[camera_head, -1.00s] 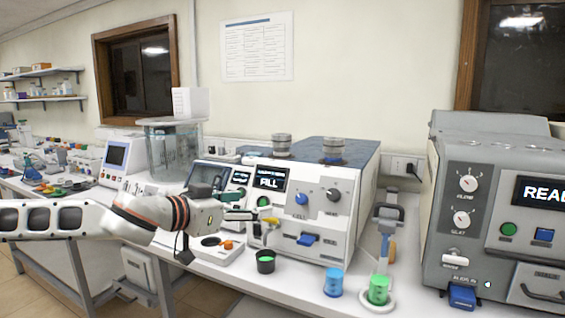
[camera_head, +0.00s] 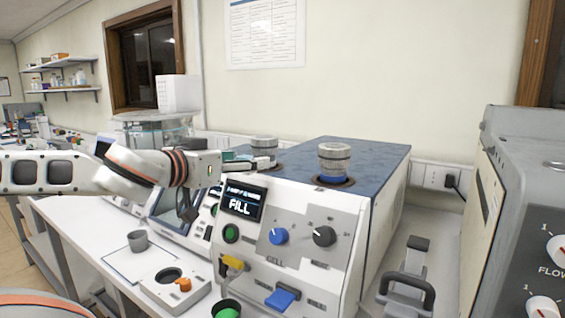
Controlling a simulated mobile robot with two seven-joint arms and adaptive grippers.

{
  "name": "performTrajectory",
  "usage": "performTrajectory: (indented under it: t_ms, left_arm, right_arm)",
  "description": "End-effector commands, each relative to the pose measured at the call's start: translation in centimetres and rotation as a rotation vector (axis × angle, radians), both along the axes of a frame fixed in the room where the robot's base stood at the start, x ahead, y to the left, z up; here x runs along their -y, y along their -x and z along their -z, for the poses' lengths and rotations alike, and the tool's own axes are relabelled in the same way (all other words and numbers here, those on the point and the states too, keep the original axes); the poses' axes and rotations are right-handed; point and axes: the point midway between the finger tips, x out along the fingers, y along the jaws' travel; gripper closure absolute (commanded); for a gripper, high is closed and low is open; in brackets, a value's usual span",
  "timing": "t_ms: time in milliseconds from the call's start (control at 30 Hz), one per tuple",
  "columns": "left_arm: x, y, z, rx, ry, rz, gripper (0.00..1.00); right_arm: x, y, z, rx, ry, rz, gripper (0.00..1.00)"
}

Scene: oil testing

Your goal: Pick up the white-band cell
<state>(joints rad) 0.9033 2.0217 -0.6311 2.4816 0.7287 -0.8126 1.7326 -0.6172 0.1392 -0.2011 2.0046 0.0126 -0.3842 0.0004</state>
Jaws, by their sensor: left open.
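Two metal cylindrical cells stand on the blue top of the white machine (camera_head: 300,233). The right cell (camera_head: 334,158) is in plain view, upright, with a blue ring around its base. The left cell (camera_head: 264,145) is upright farther left; its lower part is hidden behind my gripper, and I cannot make out a white band on it. My left gripper (camera_head: 250,162) is open, reaching in from the left at about the height of the machine's top. Its fingers overlap the left cell in the picture; I cannot tell whether they touch it. My right gripper is not in view.
The machine's front has knobs, a blue lever (camera_head: 281,299) and a screen reading FILL. A grey cup (camera_head: 138,241) and a white block with a round hole (camera_head: 176,293) stand at the front left. A grey instrument (camera_head: 533,215) stands on the right.

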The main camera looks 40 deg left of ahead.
Motion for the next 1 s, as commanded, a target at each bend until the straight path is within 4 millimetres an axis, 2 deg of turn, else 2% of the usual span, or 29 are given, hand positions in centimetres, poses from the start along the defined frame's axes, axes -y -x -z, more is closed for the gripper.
performTrajectory:
  t_ms: [167, 400, 1000]
  left_arm:
    - [0.0, -0.5, 0.0, 0.000, -0.001, 0.002, 0.36]
    - [-0.2, -2.5, 0.4, 0.000, 0.001, 0.002, 0.36]
    - [-0.6, -7.5, 0.8, 0.000, 0.001, 0.002, 0.36]
  right_arm:
    - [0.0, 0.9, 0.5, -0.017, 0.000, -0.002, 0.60]
    - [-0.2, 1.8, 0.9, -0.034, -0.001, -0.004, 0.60]
    - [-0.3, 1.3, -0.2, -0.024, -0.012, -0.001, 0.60]
